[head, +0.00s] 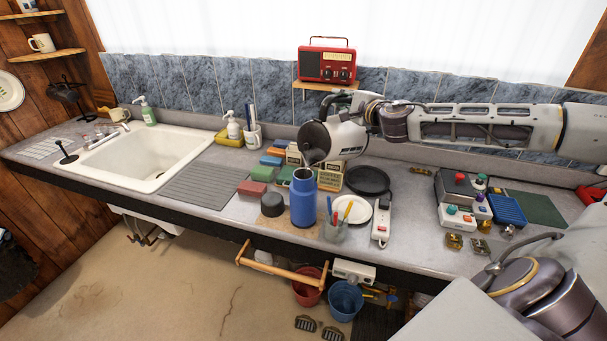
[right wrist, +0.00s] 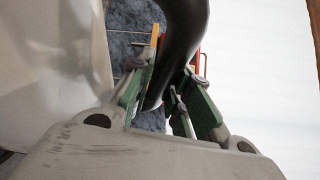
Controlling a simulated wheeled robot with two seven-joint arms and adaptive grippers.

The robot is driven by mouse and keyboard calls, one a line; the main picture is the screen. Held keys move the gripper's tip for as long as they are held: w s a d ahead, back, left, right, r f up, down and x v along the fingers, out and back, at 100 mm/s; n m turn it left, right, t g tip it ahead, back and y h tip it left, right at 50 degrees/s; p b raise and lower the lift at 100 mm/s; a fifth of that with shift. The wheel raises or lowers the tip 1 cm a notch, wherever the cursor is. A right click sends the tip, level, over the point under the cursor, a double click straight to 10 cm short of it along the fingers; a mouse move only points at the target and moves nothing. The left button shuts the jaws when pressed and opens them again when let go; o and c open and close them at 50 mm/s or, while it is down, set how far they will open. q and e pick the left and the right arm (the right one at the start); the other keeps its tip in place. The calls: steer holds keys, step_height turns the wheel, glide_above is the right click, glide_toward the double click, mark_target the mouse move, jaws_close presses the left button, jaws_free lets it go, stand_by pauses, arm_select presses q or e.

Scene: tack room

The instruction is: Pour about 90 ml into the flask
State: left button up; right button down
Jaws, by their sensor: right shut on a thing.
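The blue flask (head: 303,200) stands upright and open-topped near the counter's front edge. My right gripper (head: 358,110) is shut on the black handle (right wrist: 182,45) of a pale grey jug-like vessel (head: 345,135). In the right wrist view the handle passes between the green-sided fingers, with the vessel's pale body (right wrist: 50,60) to the left. The vessel is tilted, its dark round end turned toward the flask side. Its lower edge is just above the flask mouth; a thin pale shape there may be spout or liquid. The level inside the flask is hidden. My left gripper is not in view.
A dark cap (head: 271,204) sits left of the flask. A glass of pens (head: 337,228), a white plate (head: 353,209) and a power strip (head: 381,223) stand to the right. Coloured blocks (head: 262,174) lie behind left. A red radio (head: 327,65) is on a shelf. The ribbed drainer (head: 202,184) is clear.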

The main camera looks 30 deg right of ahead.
steer(key=shift+r, duration=0.3)
stand_by(0.5)
steer(key=shift+w+d+f, duration=0.1)
steer(key=shift+d+f, duration=0.35)
steer(key=shift+w+d+f+m+g+y, duration=0.2)
steer(key=shift+d+f+m, duration=0.25)
steer(key=shift+d+f, duration=0.15)
steer(key=shift+w+d+f+m+g+y, duration=0.1)
steer(key=shift+w+d+f+m, duration=0.05)
steer(key=shift+d+f+m, duration=0.4)
steer(key=shift+m+g+y, duration=0.3)
steer(key=shift+m+g, duration=0.1)
steer(key=shift+m, duration=0.4)
steer(key=shift+w+d+f, duration=0.1)
steer(key=shift+d+f, duration=0.2)
steer(key=shift+f, duration=0.4)
steer(key=shift+w+d+f, duration=0.15)
steer(key=shift+d+f, duration=0.15)
steer(key=shift+f, duration=0.4)
steer(key=shift+w+d+f, duration=0.1)
steer(key=shift+d+f, duration=0.2)
steer(key=shift+f, duration=0.4)
steer(key=shift+w+d+f+m, duration=0.1)
steer(key=shift+d+f+m, duration=0.2)
steer(key=shift+f, duration=0.5)
steer(key=shift+w+d+f+y, duration=0.1)
steer(key=shift+d+f+y, duration=0.1)
steer(key=shift+y, duration=0.1)
steer(key=shift+d+f+m, duration=0.1)
steer(key=shift+m, duration=0.2)
